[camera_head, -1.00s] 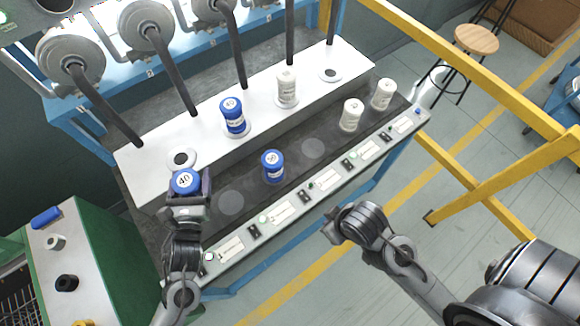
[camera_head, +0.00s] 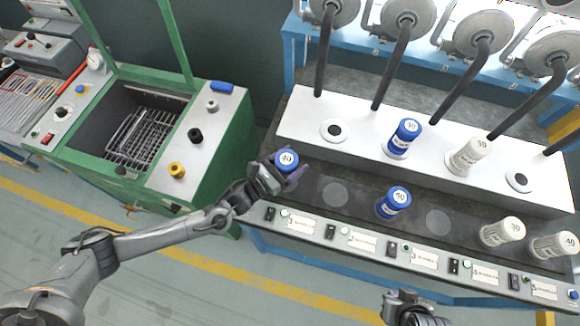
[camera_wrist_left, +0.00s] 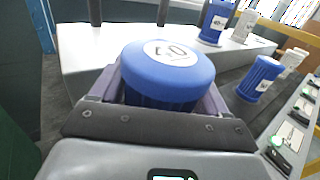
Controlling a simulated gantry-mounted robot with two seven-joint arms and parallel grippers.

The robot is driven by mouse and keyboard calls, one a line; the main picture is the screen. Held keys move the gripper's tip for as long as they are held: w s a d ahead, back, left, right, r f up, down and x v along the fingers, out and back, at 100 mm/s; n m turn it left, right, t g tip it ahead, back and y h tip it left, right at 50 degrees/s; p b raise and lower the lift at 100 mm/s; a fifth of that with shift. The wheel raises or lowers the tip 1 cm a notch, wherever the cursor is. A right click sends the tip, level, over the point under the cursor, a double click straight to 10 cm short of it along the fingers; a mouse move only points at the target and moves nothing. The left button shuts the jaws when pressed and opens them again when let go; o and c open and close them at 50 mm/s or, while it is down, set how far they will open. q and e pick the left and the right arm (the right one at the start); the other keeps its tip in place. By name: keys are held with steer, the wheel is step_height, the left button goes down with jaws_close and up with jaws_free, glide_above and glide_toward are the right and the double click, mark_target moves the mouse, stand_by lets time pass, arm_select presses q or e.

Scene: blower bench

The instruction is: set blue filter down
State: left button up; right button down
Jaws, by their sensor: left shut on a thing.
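My left gripper (camera_head: 283,178) is shut on a blue filter (camera_head: 287,160) with a white top label reading 40. It is at the left end of the bench's dark lower shelf (camera_head: 311,192), in front of the white raised ledge. In the left wrist view the blue filter (camera_wrist_left: 168,75) sits upright between the jaws (camera_wrist_left: 160,92). Its base is hidden, so I cannot tell whether it touches the shelf. My right gripper (camera_head: 408,300) is only partly in view at the bottom edge, and its jaws are unclear.
A blue filter (camera_head: 393,203) stands on the lower shelf; another (camera_head: 403,138) stands on the white ledge (camera_head: 300,112) beside a white filter (camera_head: 466,156). Two white filters (camera_head: 502,232) (camera_head: 553,246) stand at the right. Empty round spots (camera_head: 336,194) (camera_head: 438,223) are clear. A green cabinet (camera_head: 215,140) stands left.

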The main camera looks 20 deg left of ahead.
arm_select(q)
steer(key=shift+a+f, duration=0.25)
steer(key=shift+a, duration=0.05)
steer(key=shift+f+b, duration=0.35)
steer(key=shift+f, duration=1.6)
steer(key=shift+f, duration=0.1)
steer(key=o, duration=1.3)
steer(key=shift+c, duration=0.2)
